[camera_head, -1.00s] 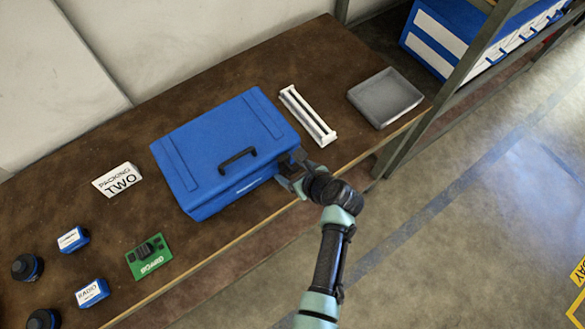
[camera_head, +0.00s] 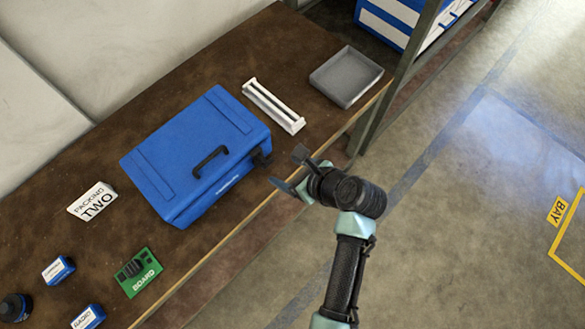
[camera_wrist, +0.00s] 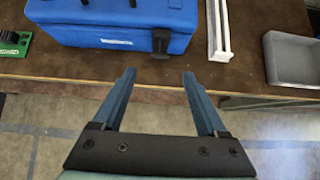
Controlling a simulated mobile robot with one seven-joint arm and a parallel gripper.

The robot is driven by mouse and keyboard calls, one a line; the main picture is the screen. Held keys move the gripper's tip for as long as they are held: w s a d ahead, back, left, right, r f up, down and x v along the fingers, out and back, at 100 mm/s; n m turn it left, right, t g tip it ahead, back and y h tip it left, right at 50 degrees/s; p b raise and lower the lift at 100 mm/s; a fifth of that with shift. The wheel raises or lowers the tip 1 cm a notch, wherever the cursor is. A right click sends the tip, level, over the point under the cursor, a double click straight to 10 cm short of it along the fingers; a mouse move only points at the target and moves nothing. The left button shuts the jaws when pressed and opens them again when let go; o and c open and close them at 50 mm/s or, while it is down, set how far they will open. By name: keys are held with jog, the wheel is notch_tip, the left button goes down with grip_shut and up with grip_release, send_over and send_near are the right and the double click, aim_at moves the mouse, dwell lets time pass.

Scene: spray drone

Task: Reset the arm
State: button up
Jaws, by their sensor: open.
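My gripper (camera_head: 288,170) is open and empty. It hangs just off the front edge of the table, to the right of the blue case and apart from it. In the wrist view my gripper (camera_wrist: 160,90) shows two spread fingers with only table edge and floor between them. The blue case (camera_head: 180,140) is closed and sits on the brown table (camera_head: 300,60). The case also shows at the top of the wrist view (camera_wrist: 80,25).
A white slotted rack (camera_head: 273,106) and a grey tray (camera_head: 346,76) stand right of the case. A PACKING TWO sign (camera_head: 92,201), a green board (camera_head: 138,272) and small blue boxes (camera_head: 58,270) lie left. A shelf post (camera_head: 385,75) rises at the table's right end. The floor (camera_head: 470,210) is clear.

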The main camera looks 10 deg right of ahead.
jog(key=shift+v, duration=0.85)
